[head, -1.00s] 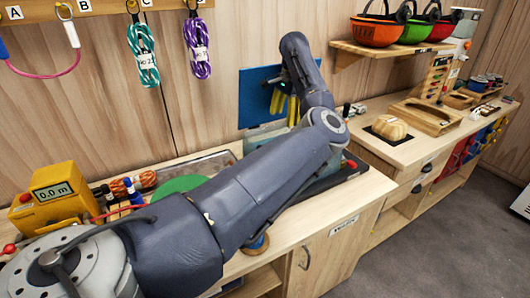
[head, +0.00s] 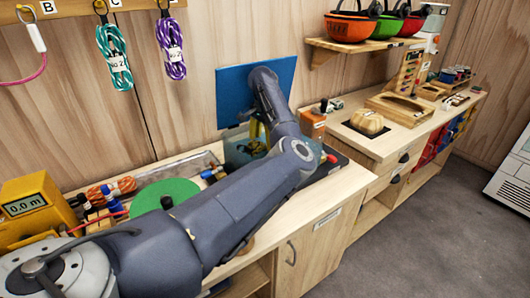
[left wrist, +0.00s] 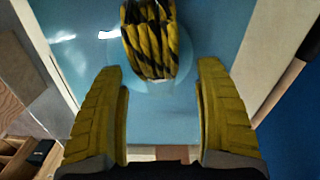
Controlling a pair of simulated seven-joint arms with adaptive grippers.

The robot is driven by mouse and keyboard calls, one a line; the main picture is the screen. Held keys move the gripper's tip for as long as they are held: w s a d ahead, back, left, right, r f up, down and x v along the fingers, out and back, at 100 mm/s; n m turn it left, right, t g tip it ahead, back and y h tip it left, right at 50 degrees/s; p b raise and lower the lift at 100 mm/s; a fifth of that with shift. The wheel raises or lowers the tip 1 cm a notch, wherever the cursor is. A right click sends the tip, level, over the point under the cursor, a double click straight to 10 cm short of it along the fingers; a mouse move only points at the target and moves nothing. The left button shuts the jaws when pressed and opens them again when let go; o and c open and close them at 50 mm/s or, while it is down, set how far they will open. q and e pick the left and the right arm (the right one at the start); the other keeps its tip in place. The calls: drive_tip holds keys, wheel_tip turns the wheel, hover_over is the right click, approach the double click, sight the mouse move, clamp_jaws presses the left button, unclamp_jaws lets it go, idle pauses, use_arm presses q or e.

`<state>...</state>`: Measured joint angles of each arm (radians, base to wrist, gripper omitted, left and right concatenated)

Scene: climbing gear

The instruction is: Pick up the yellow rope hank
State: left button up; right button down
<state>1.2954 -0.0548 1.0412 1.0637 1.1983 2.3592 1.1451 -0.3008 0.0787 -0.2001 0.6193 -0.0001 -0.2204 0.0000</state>
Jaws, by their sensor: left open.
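The yellow rope hank (left wrist: 150,40), banded with black, shows at the top middle of the left wrist view. It lies over a pale round patch on a light-blue surface (left wrist: 88,60). My left gripper (left wrist: 160,72) is open, with one yellow finger on each side of the view. The hank is ahead of the fingertips, roughly in line with the gap between them, and not between them. In the head view my left gripper (head: 257,132) is low in front of the blue panel (head: 228,82), partly hidden by my arm. My right gripper is not in view.
A green disc (head: 165,194) and a yellow meter (head: 30,205) stand on the bench left of the arm. Purple (head: 171,48) and green (head: 115,57) rope hanks hang on the wall. An orange box (head: 312,124) stands right of the gripper.

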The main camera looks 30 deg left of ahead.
sight(264, 152)
use_arm(q)
drive_tip(key=shift+d+f, duration=0.2)
drive_tip(key=shift+f, duration=2.55)
clamp_jaws()
drive_tip(key=shift+r, duration=0.1)
